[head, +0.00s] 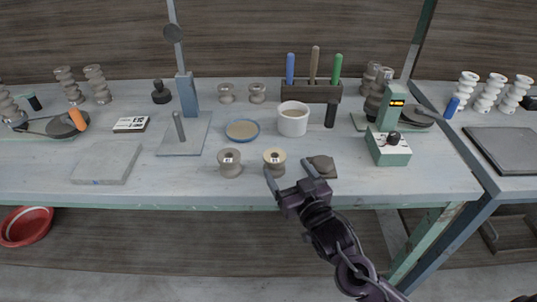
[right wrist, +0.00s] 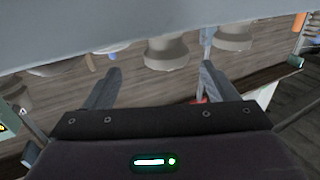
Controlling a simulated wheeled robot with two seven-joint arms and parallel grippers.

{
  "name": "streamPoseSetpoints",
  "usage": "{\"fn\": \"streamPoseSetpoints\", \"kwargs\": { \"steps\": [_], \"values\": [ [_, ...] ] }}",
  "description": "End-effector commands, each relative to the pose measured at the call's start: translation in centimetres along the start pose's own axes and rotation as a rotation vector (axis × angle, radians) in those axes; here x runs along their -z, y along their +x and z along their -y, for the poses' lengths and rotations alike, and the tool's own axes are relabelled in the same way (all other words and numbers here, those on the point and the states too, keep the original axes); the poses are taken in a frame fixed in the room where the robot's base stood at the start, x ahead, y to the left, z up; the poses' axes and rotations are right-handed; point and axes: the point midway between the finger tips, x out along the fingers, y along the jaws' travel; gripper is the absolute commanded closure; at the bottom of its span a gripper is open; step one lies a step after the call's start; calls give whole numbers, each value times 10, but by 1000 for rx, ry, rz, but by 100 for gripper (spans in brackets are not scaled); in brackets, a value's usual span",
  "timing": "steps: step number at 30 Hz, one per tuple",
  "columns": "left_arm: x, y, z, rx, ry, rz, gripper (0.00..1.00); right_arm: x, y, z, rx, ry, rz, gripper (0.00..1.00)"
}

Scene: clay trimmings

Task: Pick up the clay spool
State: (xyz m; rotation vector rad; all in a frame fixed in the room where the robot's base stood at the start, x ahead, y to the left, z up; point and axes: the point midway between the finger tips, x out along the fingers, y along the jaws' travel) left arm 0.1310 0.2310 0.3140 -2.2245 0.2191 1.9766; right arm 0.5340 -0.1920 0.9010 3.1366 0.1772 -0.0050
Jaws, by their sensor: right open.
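Two spools stand upright near the front edge of the bench in the head view: a grey one (head: 229,164) and a paler tan-topped one (head: 274,161), each with a small label. Two more grey spools (head: 226,93) and (head: 257,93) stand at the back. My right gripper (head: 289,171) is open and empty at the front edge, its left fingertip close to the tan-topped spool. In the right wrist view, which looks upside down, a spool (right wrist: 167,52) shows between and beyond the open fingers, and another (right wrist: 235,38) is to its right. My left gripper is out of view.
A flat dark piece with a lump (head: 322,164) lies right of the tan-topped spool. A white cup (head: 293,118) and a shallow dish (head: 242,130) stand behind the spools. A green device (head: 388,148) is farther right. Bench left of the grey spool is clear up to a slab (head: 106,164).

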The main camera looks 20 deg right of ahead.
Motion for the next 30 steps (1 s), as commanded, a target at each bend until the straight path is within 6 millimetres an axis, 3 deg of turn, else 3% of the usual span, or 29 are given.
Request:
{"fn": "streamPoseSetpoints", "kwargs": {
  "steps": [11,18,26,30],
  "values": [
    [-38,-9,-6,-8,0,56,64,-1,43,6,0,1,0,21],
    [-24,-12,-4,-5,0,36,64,-3,71,9,1,-1,0,21],
    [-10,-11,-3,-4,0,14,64,-5,73,9,1,0,2,21],
    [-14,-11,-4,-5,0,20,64,-5,73,8,0,-1,2,38]
  ]
}}
